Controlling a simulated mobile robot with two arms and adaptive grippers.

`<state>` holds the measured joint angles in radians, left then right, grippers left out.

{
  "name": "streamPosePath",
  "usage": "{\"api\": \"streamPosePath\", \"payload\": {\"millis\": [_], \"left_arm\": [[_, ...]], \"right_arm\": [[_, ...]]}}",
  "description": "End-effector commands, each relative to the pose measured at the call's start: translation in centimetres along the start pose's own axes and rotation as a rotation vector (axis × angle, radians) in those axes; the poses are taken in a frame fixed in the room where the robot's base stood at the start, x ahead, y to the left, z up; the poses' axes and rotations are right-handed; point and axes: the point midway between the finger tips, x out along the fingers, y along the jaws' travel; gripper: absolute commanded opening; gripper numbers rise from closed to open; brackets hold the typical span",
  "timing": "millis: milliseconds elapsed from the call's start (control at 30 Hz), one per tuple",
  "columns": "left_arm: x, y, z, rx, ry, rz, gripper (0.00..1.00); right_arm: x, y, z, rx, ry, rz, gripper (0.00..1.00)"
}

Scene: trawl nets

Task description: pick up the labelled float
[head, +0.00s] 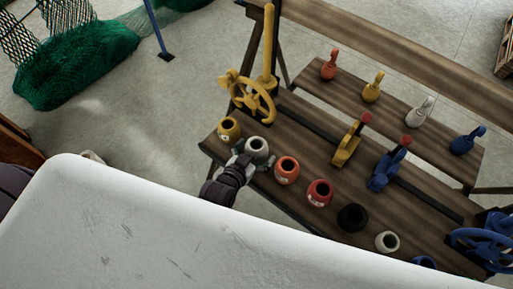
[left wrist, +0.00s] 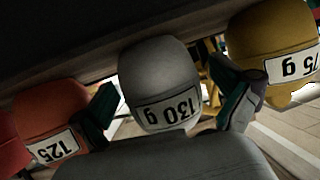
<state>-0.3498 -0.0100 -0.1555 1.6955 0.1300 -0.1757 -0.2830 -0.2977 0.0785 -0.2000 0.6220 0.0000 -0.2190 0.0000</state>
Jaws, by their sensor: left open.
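Several pot-shaped floats with dark round openings stand in a row on the wooden bench (head: 333,212): yellow (head: 229,129), grey (head: 257,148), orange (head: 287,169), red (head: 320,192), black (head: 352,217) and white (head: 387,242). In the left wrist view, white labels show upside down: "130 g" on the grey float (left wrist: 158,75), "75 g" on the yellow float (left wrist: 275,50), "125" on the orange float (left wrist: 50,115). My left gripper (head: 243,164) is at the grey float. Its open fingers (left wrist: 168,108) stand either side of that float; I cannot tell whether they touch it.
The yellow and orange floats stand close on either side of my left gripper. Behind the row are a yellow handwheel (head: 252,98), a yellow lever (head: 347,145) and a blue lever (head: 388,170). A white surface (head: 150,225) fills the foreground. Green netting (head: 85,60) lies at upper left.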

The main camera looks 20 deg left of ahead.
Motion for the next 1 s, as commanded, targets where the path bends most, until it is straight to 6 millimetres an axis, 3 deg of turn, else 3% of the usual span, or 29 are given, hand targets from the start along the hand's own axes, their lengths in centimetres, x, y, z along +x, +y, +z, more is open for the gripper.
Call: {"api": "streamPosePath", "payload": {"millis": [167, 567, 833, 1000], "left_arm": [[0.0, 0.0, 0.0, 0.0, 0.0, 0.0, 1.0], [0.0, 0.0, 0.0, 0.0, 0.0, 0.0, 0.37], [-0.1, 0.0, -0.2, 0.0, 0.001, 0.0, 0.37], [-0.7, -0.1, -1.7, -0.001, 0.003, 0.0, 0.37]], "right_arm": [[0.0, -0.3, 0.2, 0.001, -0.004, -0.003, 0.69], [0.0, -0.2, 0.4, 0.001, -0.008, -0.003, 0.69], [0.0, 0.0, 0.5, 0.0, -0.008, 0.0, 0.69], [-0.1, 0.2, 0.5, -0.001, -0.008, 0.002, 0.69]]}}
